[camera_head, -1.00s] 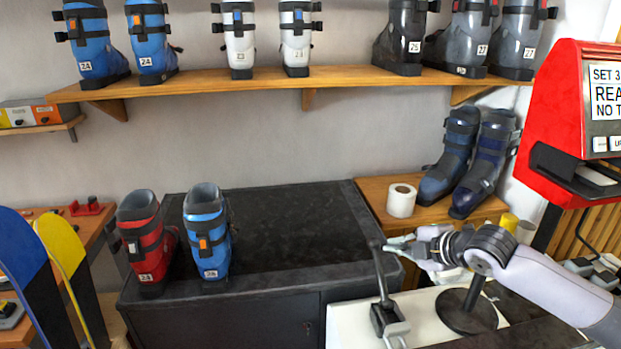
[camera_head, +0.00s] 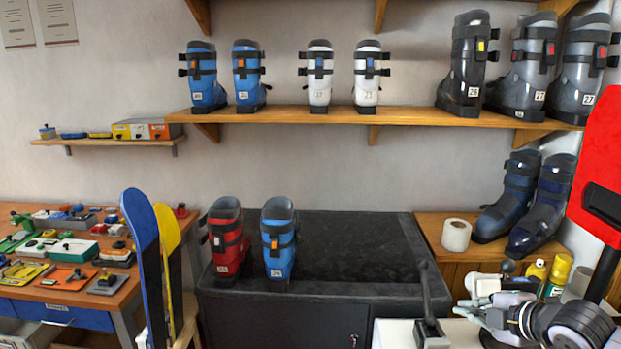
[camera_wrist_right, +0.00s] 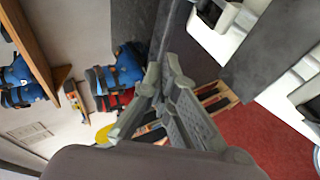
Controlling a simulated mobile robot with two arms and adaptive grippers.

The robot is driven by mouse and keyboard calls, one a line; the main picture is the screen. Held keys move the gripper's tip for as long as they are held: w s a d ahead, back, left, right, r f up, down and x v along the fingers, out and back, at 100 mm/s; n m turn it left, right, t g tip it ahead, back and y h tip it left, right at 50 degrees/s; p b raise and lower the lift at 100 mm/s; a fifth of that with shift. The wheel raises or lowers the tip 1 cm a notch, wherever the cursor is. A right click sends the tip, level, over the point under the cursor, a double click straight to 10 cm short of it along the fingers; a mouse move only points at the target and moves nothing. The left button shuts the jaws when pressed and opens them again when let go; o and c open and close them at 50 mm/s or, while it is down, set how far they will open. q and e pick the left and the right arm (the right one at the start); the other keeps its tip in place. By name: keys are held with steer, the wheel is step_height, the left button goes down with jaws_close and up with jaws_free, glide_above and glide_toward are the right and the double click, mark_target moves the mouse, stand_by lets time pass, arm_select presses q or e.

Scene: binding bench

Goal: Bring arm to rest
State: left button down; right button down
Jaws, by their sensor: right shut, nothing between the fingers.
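My right gripper (camera_head: 472,301) is at the lower right of the head view, above the white-topped counter. Its fingers are closed together and hold nothing. In the right wrist view the grey fingers (camera_wrist_right: 163,72) meet near the middle, with nothing between them. My right arm comes in from the lower right corner. My left arm and gripper are not in view.
A lever on a stand (camera_head: 427,305) rises left of the gripper. A paper roll (camera_head: 456,235), spray cans (camera_head: 557,275) and dark boots (camera_head: 540,205) are nearby. A red boot (camera_head: 226,240) and blue boot (camera_head: 278,240) stand on the black bench (camera_head: 350,255).

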steer(key=s+a+f+m+g, duration=0.4)
steer(key=s+a+f+m, duration=0.2)
steer(key=s+a+f, duration=0.9)
steer(key=s+d+f+m+g+h, duration=0.25)
steer(key=s+m, duration=0.35)
steer(key=s, duration=0.3)
steer(key=s+d+f+m+g+h, duration=0.1)
steer(key=s+f+m, duration=0.35)
steer(key=s, duration=0.35)
step_height(320, 180, down, 29)
steer(key=s+g+b, duration=0.1)
steer(key=s+b, duration=0.1)
steer(key=s, duration=0.1)
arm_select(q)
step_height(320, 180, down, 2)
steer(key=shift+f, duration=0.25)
arm_select(e)
steer(key=s+d+f+g, duration=0.1)
steer(key=s+d+f, duration=0.1)
steer(key=s+f, duration=1.3)
steer(key=shift+s+d+f, duration=0.25)
steer(key=shift+s+d, duration=0.1)
